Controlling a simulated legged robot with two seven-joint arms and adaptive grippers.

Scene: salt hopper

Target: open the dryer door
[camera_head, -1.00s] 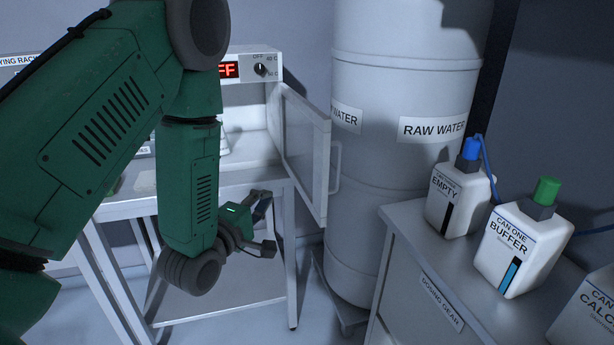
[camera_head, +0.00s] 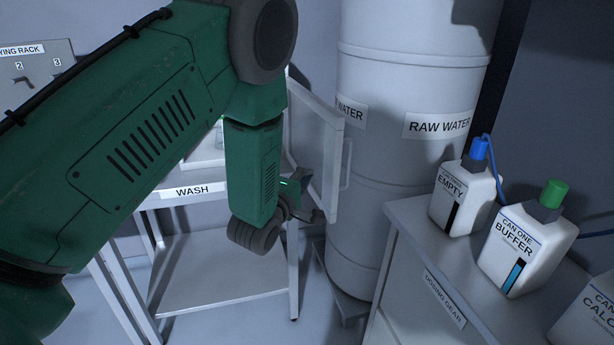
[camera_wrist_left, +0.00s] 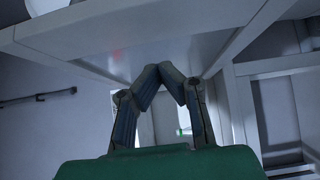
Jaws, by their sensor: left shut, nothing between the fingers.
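The dryer door (camera_head: 327,150) is a pale framed panel standing ajar, swung out toward the raw water drum. Its bar handle (camera_head: 347,165) is on the side facing the drum. The dryer body is mostly hidden behind my left arm. My left gripper (camera_head: 312,200) is at the lower part of the door, on its inner side; I cannot tell whether it touches. In the left wrist view its fingertips (camera_wrist_left: 172,76) meet with nothing between them, below a pale panel (camera_wrist_left: 130,45). My right gripper is not in view.
The raw water drum (camera_head: 405,130) stands close behind the door. A dosing gear cabinet (camera_head: 410,270) at right carries white cans, one marked empty (camera_head: 465,200) and one marked buffer (camera_head: 525,245). A steel stand labelled wash (camera_head: 192,191) is below my arm.

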